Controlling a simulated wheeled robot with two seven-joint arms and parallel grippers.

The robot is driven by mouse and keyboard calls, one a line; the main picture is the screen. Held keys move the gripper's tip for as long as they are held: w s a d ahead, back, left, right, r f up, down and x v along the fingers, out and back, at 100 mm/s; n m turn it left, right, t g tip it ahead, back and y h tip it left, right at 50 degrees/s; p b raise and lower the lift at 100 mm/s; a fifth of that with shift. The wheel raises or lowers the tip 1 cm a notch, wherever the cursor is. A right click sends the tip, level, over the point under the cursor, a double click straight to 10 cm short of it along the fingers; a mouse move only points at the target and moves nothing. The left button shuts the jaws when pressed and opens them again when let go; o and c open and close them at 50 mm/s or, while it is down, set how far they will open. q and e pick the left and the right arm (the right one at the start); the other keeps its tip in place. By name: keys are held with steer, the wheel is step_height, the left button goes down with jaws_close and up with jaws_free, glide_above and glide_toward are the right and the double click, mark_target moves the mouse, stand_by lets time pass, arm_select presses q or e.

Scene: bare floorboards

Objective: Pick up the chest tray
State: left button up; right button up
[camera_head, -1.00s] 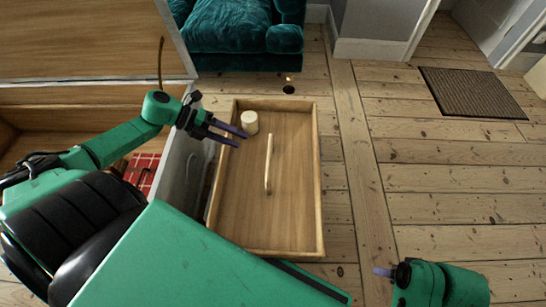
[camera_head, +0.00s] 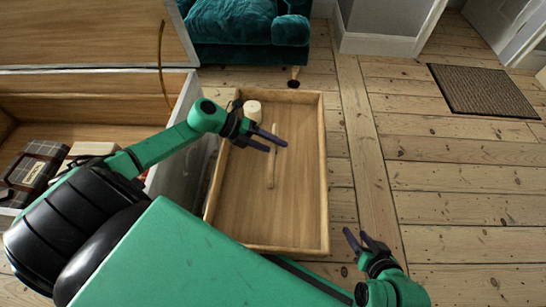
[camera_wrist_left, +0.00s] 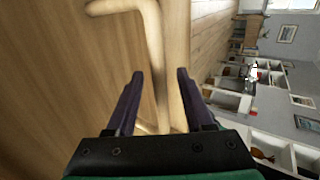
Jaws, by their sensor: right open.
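The chest tray (camera_head: 240,215) is a shallow rectangular wooden box on the floorboards, beside the open chest. A pale wooden handle (camera_head: 271,170) stands along its middle. A cream cylinder (camera_head: 252,110) sits in its far left corner. My left gripper (camera_head: 277,146) is open above the tray, its fingertips near the far end of the handle. In the left wrist view, the open fingers (camera_wrist_left: 160,75) show with the bent handle (camera_wrist_left: 150,40) at and between them; I cannot tell whether they touch it. My right gripper (camera_head: 355,234) is open and empty, off the tray's near right corner.
The open chest (camera_head: 95,83) stands at left, holding a plaid case (camera_head: 33,168). A teal sofa (camera_head: 235,30) is behind the tray. A brown doormat (camera_head: 485,90) lies at far right. The floor right of the tray is clear.

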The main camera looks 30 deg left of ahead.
arm_select(q)
jaws_close()
stand_by(1.1)
steer(key=shift+r, duration=0.15)
